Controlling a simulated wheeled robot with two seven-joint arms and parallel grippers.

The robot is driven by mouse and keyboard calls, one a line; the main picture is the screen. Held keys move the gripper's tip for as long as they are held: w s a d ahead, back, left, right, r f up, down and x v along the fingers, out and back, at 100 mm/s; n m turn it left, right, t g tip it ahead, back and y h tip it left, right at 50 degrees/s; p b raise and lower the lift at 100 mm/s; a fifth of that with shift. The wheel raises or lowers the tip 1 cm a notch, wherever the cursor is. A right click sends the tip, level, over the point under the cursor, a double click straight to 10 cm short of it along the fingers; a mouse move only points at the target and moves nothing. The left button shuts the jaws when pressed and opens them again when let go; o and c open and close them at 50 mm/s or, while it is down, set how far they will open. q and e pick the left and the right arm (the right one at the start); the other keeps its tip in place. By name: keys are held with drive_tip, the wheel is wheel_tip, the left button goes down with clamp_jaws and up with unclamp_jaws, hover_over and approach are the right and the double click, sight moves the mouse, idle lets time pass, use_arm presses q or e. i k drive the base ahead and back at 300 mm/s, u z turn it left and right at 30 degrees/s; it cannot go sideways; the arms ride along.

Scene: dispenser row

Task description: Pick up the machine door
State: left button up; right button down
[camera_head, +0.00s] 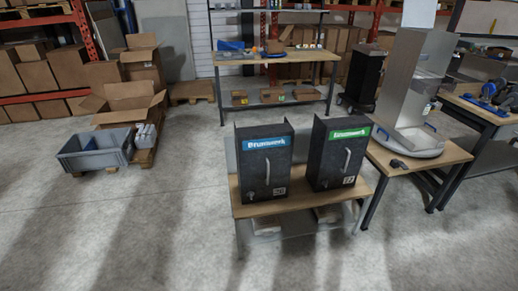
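Two dark upright machines stand side by side on a low wooden-topped bench (262,208). The left machine has a closed front door (266,172) with a blue label strip and a pale vertical handle (267,171). The right machine has a similar closed front door (338,160) with a green label strip and a pale handle (346,161). I cannot tell which door the task names. Both doors face me and nothing covers them. Neither of my grippers is in view.
A silver machine (412,85) on a round base stands on the wooden table (452,155) at right, beside a small dark object (398,164). A grey crate (95,150) and open cardboard boxes (130,100) are at left. A shelf bench (275,57) stands behind. The front floor is clear.

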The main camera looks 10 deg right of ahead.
sight(264, 153)
drive_tip(key=i, duration=0.25)
drive_tip(key=z, duration=1.9)
drive_tip(key=i, duration=3.35)
drive_tip(key=u, duration=2.6)
